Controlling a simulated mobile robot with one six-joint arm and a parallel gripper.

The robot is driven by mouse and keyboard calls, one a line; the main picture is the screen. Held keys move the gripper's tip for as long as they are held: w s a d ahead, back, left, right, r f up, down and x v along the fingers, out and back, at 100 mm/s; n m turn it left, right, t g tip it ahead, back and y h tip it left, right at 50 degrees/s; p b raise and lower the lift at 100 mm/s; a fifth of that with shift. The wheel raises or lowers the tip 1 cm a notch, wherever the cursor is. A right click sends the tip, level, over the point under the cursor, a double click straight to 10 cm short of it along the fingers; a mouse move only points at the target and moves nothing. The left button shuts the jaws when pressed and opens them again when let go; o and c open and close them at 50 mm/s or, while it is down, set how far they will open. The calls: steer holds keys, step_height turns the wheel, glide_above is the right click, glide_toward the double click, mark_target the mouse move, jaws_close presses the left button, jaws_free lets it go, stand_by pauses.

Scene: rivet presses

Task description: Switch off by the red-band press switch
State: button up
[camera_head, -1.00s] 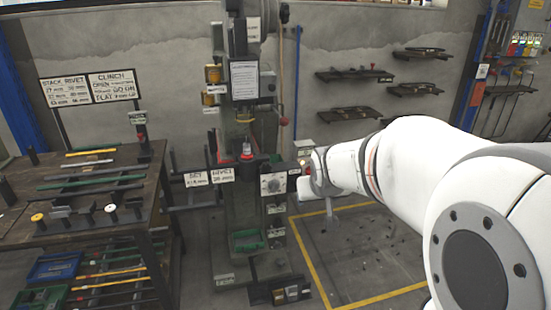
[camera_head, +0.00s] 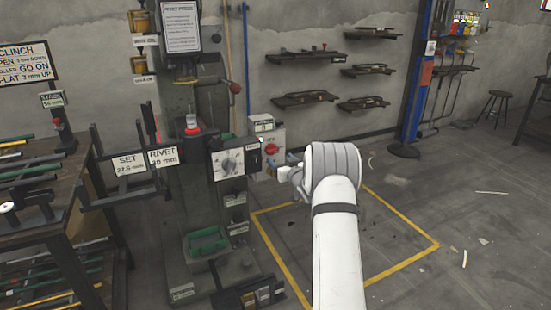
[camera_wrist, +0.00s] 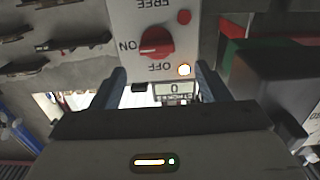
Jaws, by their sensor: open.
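The press (camera_head: 165,110) stands left of my arm, with a red band (camera_head: 192,130) around its tool. A pale switch box (camera_head: 266,128) with a red knob (camera_head: 271,149) is mounted at its right side. In the wrist view the box shows upside down, with its red knob (camera_wrist: 157,42) beside ON, FREE and OFF labels. The knob's handle appears to lie toward ON. In the head view my gripper (camera_head: 285,172) is close to the box, partly hidden by my wrist.
A white dial panel (camera_head: 229,163) is on the press just left of the switch box. A red-ball lever (camera_head: 235,88) juts out above. Wall shelves (camera_head: 305,99) hold tools behind. A workbench (camera_head: 60,205) stands left. The yellow-marked floor (camera_head: 400,264) at right is mostly clear.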

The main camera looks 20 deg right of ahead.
mark_target(274, 151)
steer(key=shift+w+b, duration=0.6)
steer(key=shift+w, duration=3.1)
